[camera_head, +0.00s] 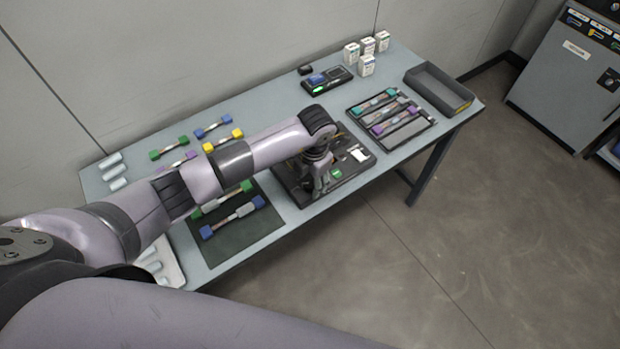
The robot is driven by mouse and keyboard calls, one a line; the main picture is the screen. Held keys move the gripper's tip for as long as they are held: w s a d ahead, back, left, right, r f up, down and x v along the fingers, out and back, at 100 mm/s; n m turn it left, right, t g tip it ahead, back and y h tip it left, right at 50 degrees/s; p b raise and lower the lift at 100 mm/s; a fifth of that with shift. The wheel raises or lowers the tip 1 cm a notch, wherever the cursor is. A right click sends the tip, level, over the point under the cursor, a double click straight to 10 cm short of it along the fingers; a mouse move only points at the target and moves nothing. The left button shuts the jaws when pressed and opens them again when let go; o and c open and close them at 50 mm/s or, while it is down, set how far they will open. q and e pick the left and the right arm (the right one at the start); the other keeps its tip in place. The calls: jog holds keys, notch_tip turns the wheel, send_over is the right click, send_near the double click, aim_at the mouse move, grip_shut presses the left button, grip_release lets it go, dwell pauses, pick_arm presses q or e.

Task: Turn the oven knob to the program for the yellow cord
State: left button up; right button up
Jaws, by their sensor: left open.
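The oven is the grey cabinet (565,85) at the far right, cut off by the picture edge. Its dark top panel (590,30) bears small coloured marks, too small to read. A round dark knob (609,79) shows on its front; its setting cannot be made out. A cord with yellow ends (237,133) lies on the table at the left, just behind my left arm. My left gripper (318,190) is open, pointing down over a dark device on the table, far from the oven. Its fingers are partly hidden. My right gripper is out of view.
The grey table (440,60) holds a rack (392,114) of cords, an empty grey bin (440,90), white boxes (367,66), and a dark mat (245,232) with cords. Open floor (470,210) lies between table and oven.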

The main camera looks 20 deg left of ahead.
pick_arm(q)
jog(key=shift+f, duration=0.6)
grip_shut()
